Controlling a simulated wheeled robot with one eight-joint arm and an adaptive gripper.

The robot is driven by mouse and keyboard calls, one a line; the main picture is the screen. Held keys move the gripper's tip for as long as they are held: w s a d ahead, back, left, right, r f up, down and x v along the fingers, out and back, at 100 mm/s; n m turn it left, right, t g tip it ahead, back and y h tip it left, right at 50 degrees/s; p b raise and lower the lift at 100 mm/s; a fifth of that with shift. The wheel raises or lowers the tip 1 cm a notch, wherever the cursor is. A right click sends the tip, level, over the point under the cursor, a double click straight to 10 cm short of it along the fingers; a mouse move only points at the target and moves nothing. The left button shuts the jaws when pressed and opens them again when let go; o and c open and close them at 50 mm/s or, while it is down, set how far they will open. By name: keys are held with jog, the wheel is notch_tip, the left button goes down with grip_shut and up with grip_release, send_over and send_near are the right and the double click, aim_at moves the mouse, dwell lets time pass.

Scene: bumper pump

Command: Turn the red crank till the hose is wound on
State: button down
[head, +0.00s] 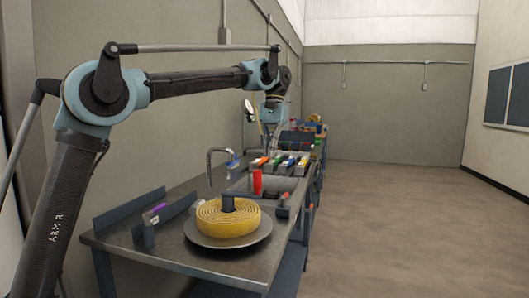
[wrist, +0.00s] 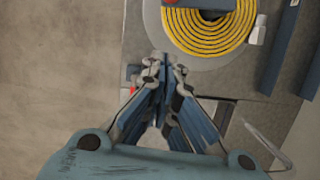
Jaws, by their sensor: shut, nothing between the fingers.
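A yellow hose (head: 215,222) lies coiled in flat rings on a round grey plate (head: 205,245) on the bench. A dark crank bar (head: 236,203) lies over the coil's middle, and a red upright handle (head: 257,182) appears to stand at its end. In the wrist view, the yellow coil (wrist: 205,45) is at the top, with part of the red handle (wrist: 170,2) cut off by the edge. My gripper (wrist: 164,62) is shut and empty, with its fingertips over the plate's rim, beside the coil and apart from the handle. In the head view the fingers are hard to make out.
The grey bench (head: 150,255) has a sink with a tap (head: 210,155) behind the coil. Several coloured items (head: 285,162) sit farther back. A dark upright strip (head: 130,205) edges the left side. Open floor (head: 400,220) lies to the right.

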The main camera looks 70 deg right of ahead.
jog(key=a+f, duration=0.6)
jog(key=f, duration=0.1)
jog(key=shift+f, duration=0.2)
dwell(0.6)
